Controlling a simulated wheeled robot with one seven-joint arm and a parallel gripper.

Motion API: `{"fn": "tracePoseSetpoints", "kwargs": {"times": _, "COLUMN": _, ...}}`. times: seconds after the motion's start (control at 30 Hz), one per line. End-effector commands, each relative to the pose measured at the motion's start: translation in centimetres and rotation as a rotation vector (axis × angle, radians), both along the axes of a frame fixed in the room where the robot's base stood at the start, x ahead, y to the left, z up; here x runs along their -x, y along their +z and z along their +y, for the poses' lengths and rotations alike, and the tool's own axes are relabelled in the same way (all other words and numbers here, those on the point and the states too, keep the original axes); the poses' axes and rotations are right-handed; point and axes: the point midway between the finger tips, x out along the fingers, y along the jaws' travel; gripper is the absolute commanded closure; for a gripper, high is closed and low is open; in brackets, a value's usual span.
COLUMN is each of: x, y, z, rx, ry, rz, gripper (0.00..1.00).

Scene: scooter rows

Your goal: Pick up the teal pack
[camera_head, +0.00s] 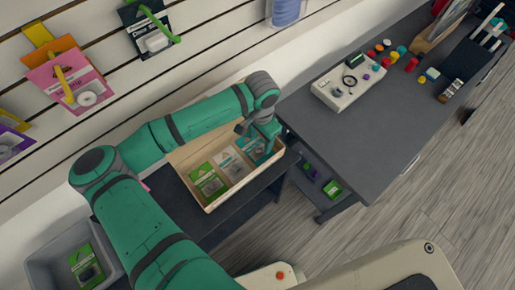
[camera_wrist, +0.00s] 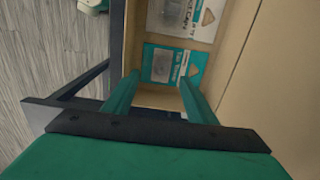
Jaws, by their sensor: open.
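The teal pack (camera_wrist: 165,62) lies flat in a light wooden tray, with a white label panel and a grey picture area on its face. In the head view the teal pack (camera_head: 249,148) is at the tray's right end, partly hidden by my gripper (camera_head: 266,147). In the wrist view my gripper (camera_wrist: 159,80) is open, with nothing held between its two teal fingers. The fingertips show on either side of the pack's near edge. I cannot tell how high they are above it.
The wooden tray (camera_head: 209,208) also holds a white pack (camera_head: 231,164) and a green pack (camera_head: 208,181). A dark table with a beige device (camera_head: 348,84) stands close to the right. A grey bin (camera_head: 48,268) is at lower left, and hanging packs line the wall.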

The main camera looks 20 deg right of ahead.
Motion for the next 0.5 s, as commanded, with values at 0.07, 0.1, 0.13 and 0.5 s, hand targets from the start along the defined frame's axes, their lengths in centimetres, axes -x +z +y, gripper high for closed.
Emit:
{"fn": "tracePoseSetpoints", "kwargs": {"times": 0.07, "x": -0.1, "y": -0.7, "z": 0.1, "rx": -0.001, "ry": 0.001, "rz": 0.0, "gripper": 0.48}}
{"fn": "tracePoseSetpoints", "kwargs": {"times": 0.1, "x": -0.1, "y": -1.2, "z": 0.2, "rx": -0.002, "ry": 0.001, "rz": 0.0, "gripper": 0.48}}
{"fn": "tracePoseSetpoints", "kwargs": {"times": 0.13, "x": -0.2, "y": -1.6, "z": 0.2, "rx": -0.002, "ry": 0.001, "rz": 0.0, "gripper": 0.48}}
{"fn": "tracePoseSetpoints", "kwargs": {"times": 0.5, "x": -0.2, "y": -5.1, "z": 0.2, "rx": 0.0, "ry": -0.002, "rz": 0.0, "gripper": 0.48}}
